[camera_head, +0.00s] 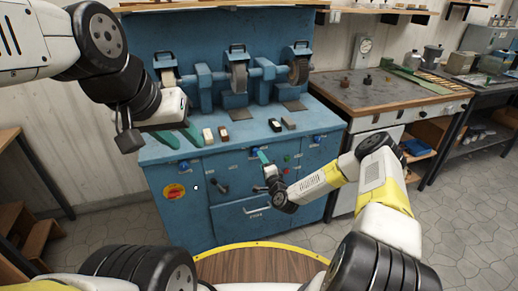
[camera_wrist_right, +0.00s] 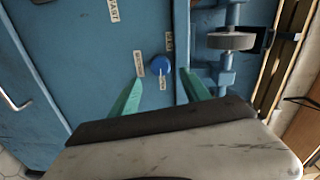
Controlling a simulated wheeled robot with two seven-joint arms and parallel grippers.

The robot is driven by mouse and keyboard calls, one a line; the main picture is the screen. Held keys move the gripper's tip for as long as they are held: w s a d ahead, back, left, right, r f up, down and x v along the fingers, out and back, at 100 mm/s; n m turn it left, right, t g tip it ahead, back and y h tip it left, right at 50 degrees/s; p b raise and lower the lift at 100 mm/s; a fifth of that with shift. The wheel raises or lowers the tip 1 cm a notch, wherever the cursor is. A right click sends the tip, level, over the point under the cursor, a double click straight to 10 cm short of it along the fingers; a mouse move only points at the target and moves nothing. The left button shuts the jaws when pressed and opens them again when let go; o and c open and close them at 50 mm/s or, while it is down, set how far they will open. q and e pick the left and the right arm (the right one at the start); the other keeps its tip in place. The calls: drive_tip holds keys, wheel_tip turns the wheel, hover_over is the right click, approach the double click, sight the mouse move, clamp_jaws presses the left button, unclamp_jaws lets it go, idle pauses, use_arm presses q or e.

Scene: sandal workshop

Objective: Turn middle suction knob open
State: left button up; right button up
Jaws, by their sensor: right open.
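The blue machine (camera_head: 232,170) has a row of blue round knobs along its upper front. The middle knob (camera_head: 254,152) shows just above my right gripper (camera_head: 264,158), partly close to its teal fingertip. In the right wrist view, a blue knob (camera_wrist_right: 160,64) with small white labels around it lies ahead of my right gripper (camera_wrist_right: 162,84). Its two teal fingers are apart, with the knob seen between and a little beyond their tips. I cannot tell whether they touch it. My left gripper (camera_head: 181,137) has its teal fingers apart, over the left end of the machine top.
The left knob (camera_head: 183,166) and right knob (camera_head: 316,138) flank the middle one. A black lever (camera_head: 222,188), a red button (camera_head: 285,171) and a drawer handle (camera_head: 257,211) are nearby. Grinding wheels (camera_head: 239,77) stand on top. A grey-topped bench (camera_head: 372,97) stands right.

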drive_tip(key=v, duration=0.2)
drive_tip(key=shift+s+d, duration=0.15)
drive_tip(key=shift+s, duration=0.2)
drive_tip(key=shift+r, duration=0.1)
